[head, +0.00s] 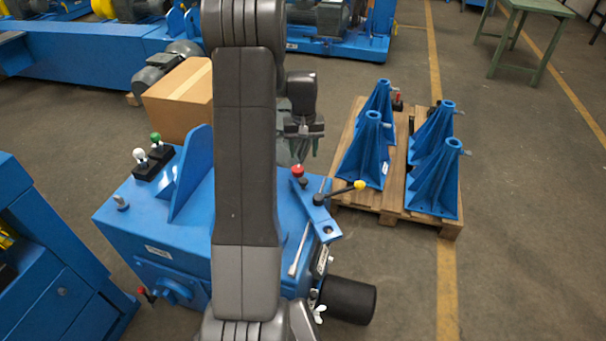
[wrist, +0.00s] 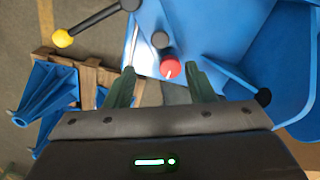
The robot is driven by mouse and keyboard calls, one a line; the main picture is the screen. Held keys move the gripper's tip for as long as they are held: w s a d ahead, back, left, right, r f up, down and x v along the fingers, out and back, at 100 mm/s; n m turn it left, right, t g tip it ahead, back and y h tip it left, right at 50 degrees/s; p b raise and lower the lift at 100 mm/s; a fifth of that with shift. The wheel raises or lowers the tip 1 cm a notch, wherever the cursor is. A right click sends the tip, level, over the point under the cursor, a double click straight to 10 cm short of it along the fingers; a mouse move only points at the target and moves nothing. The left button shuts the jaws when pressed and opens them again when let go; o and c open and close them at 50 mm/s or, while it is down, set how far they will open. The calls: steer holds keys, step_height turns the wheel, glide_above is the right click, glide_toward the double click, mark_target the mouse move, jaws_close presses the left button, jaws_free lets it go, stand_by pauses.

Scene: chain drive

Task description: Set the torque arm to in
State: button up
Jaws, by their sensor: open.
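A blue machine (head: 160,225) carries several controls on its top. A lever with a red knob (head: 297,171) stands near its back right edge; the red knob also shows in the wrist view (wrist: 171,69). A black lever with a yellow knob (head: 359,186) points right from a pivot; its yellow knob is at the upper left of the wrist view (wrist: 62,38). I cannot tell from any marking which part is the torque arm. My gripper (head: 303,155) is open and empty above the machine, its fingers (wrist: 158,82) on either side of the red knob's line of sight.
A wooden pallet (head: 397,216) with several blue stands (head: 362,150) is close on the right. A cardboard box (head: 182,100) sits behind the machine. White and green knobs (head: 156,138) stand at the machine's left. A black cylinder (head: 349,299) juts from its front right.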

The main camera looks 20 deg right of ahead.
mark_target(303, 180)
step_height(303, 180, down, 12)
steer(key=shift+r+p, duration=0.15)
steer(key=shift+p, duration=0.2)
jaws_close()
